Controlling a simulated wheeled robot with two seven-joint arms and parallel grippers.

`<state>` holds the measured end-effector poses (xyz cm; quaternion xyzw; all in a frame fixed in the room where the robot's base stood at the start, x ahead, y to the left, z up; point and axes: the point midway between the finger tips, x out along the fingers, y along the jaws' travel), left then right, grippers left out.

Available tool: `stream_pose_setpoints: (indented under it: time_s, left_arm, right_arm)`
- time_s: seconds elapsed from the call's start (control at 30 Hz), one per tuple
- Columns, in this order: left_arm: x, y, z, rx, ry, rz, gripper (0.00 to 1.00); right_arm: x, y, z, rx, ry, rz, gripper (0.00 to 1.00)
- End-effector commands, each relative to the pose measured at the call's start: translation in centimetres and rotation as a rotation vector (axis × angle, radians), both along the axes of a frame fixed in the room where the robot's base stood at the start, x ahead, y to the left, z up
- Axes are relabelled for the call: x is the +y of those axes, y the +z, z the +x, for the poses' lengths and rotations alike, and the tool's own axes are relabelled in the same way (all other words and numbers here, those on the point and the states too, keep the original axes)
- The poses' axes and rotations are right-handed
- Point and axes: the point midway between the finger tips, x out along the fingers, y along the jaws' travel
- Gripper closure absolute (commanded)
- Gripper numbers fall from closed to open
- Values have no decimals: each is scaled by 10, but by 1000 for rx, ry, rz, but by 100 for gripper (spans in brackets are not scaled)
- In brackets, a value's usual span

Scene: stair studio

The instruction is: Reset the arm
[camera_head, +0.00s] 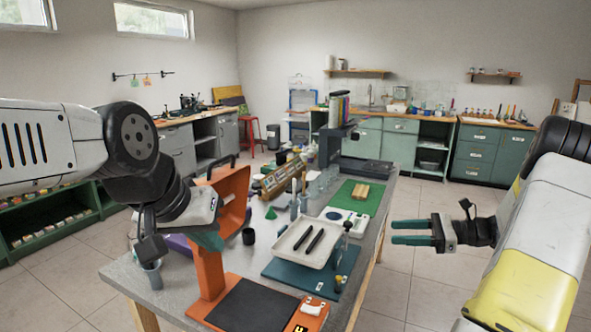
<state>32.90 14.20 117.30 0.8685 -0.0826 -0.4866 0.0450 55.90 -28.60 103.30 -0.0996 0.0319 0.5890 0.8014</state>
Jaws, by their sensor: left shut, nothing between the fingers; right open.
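My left arm (130,150) reaches in from the left. Its gripper (210,241), with teal fingers, points down in front of the orange stand and is shut with nothing visible in it. My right arm (535,240) comes in from the right. Its gripper (397,232), with two green fingers, is open and empty, pointing left over the floor beyond the table's right edge.
The grey worktable (170,308) holds an orange stand (212,265) close to my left gripper, a white tray (302,252) with two dark rods, and a green mat (353,200). Floor (415,285) at right is clear.

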Motion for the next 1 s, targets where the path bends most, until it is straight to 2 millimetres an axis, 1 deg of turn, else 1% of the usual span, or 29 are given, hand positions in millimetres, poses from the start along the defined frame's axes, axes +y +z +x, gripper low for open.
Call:
stream_pose_setpoints:
  time_s: [0.03, 0.17, 0.27, 0.37, 0.4, 0.5, 0.6, 0.7, 0.8, 0.9, 1.0]
  left_arm:
    - [0, 0, 0, 0, 0, 0, 100]
    - [0, 0, 0, 0, 0, 0, 100]
    - [0, 0, 0, 0, 0, 0, 100]
    - [0, 0, 0, 0, 0, 0, 100]
    - [0, 0, 0, 0, 0, 0, 100]
    - [0, 0, 0, 0, 0, 0, 100]
    - [0, 0, 0, 0, 0, 0, 100]
    - [0, 0, 0, 0, 0, 0, 100]
    - [0, 0, 0, 0, 0, 0, 100]
    - [0, 0, 0, 0, 0, 0, 100]
    - [0, 0, 0, 0, 0, 0, 100]
  right_arm:
    - [9, 8, -2, -14, 27, -37, 54]
    - [35, 24, -14, -57, 108, -147, 54]
    - [57, 38, -27, -106, 185, -257, 54]
    - [84, 56, -48, -183, 288, -400, 54]
    - [94, 63, -59, -223, 336, -467, 54]
    - [116, 78, -87, -333, 452, -634, 54]
    - [131, 92, -115, -460, 563, -796, 54]
    - [141, 103, -143, -599, 669, -952, 54]
    - [146, 113, -168, -751, 764, -1104, 54]
    - [148, 122, -190, -913, 848, -1249, 54]
    - [147, 129, -208, -1069, 917, -1375, 54]
